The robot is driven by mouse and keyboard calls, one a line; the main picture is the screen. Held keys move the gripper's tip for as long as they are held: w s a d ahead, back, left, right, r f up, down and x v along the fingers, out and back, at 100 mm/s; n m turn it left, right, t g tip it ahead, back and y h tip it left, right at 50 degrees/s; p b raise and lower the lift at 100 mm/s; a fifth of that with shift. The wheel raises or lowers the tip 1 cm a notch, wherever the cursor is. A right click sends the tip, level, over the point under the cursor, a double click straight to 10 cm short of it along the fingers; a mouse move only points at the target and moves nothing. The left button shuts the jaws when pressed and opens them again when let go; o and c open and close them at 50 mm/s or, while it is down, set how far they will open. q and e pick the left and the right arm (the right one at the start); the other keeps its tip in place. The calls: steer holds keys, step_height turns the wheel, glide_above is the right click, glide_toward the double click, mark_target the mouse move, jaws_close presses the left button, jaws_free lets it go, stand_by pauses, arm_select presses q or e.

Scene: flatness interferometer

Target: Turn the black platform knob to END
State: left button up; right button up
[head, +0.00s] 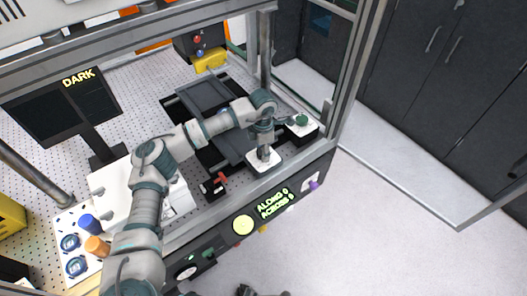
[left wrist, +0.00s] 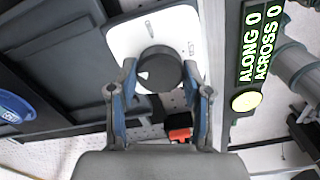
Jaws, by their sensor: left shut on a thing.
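The black platform knob (left wrist: 160,68) sits on a white plate (left wrist: 123,40) with small printed marks that I cannot read surely. A small pale pointer mark shows on the left of the knob's face. My left gripper (left wrist: 159,78) has its two fingers on either side of the knob, shut on it. In the head view my left gripper (head: 264,151) points down over the white plate (head: 260,166) at the front edge of the bench, hiding most of the knob. A dark shape at the bottom edge of the head view may be my right gripper (head: 262,292); its fingers cannot be made out.
A green knob (head: 301,120) on a black box stands just right of my left gripper. A red and black switch (head: 214,185) is to the left. The front panel display (head: 273,204) reads ALONG 0, ACROSS 0. The monitor (head: 70,105) reads DARK. A frame post (head: 350,75) stands right.

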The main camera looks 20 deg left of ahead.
arm_select(q)
steer(key=m, duration=0.2)
steer(key=m+b, duration=0.1)
steer(key=m, duration=0.2)
steer(key=shift+f+m, duration=0.2)
steer(key=shift+m, duration=0.1)
steer(key=m+b, duration=0.1)
steer(key=m, duration=0.2)
steer(key=shift+s, duration=0.1)
steer(key=shift+m+b, duration=0.5)
steer(key=shift+m, duration=1.2)
arm_select(e)
steer(key=w+a+r, duration=0.1)
steer(key=w+r, duration=0.2)
steer(key=w, duration=0.4)
steer(key=shift+w+a+r, duration=0.25)
steer(key=shift+r, duration=0.05)
steer(key=shift+w+r, duration=0.15)
steer(key=shift+w, duration=0.05)
arm_select(q)
steer(key=o, duration=1.2)
steer(key=shift+c, duration=0.2)
steer(key=shift+r, duration=0.35)
step_height(320, 180, up, 11)
steer(key=shift+r, duration=0.15)
arm_select(e)
steer(key=shift+s, duration=0.15)
